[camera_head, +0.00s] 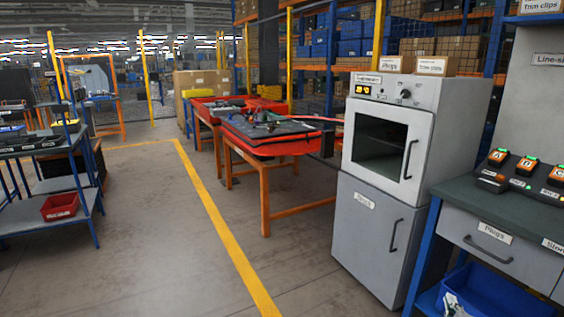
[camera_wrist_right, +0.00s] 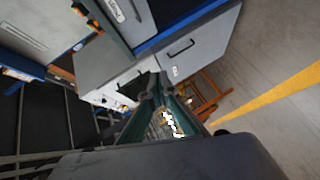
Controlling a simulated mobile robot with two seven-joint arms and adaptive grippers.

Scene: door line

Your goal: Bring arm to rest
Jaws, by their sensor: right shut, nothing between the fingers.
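My right gripper (camera_wrist_right: 158,92) shows in the right wrist view, its dark greenish fingers together and holding nothing. Behind its fingers are the grey cabinet fronts, and to the right is bare floor. I cannot clearly make out this gripper in the head view. My left gripper is in neither view. No object is named by the task.
At right stand a grey oven (camera_head: 408,123) with its door shut, a lower cabinet (camera_head: 375,235), and a workbench (camera_head: 455,192) with a blue bin (camera_head: 500,285) below. An orange-legged table (camera_head: 265,200) and blue cart (camera_head: 60,220) flank open floor (camera_head: 150,250).

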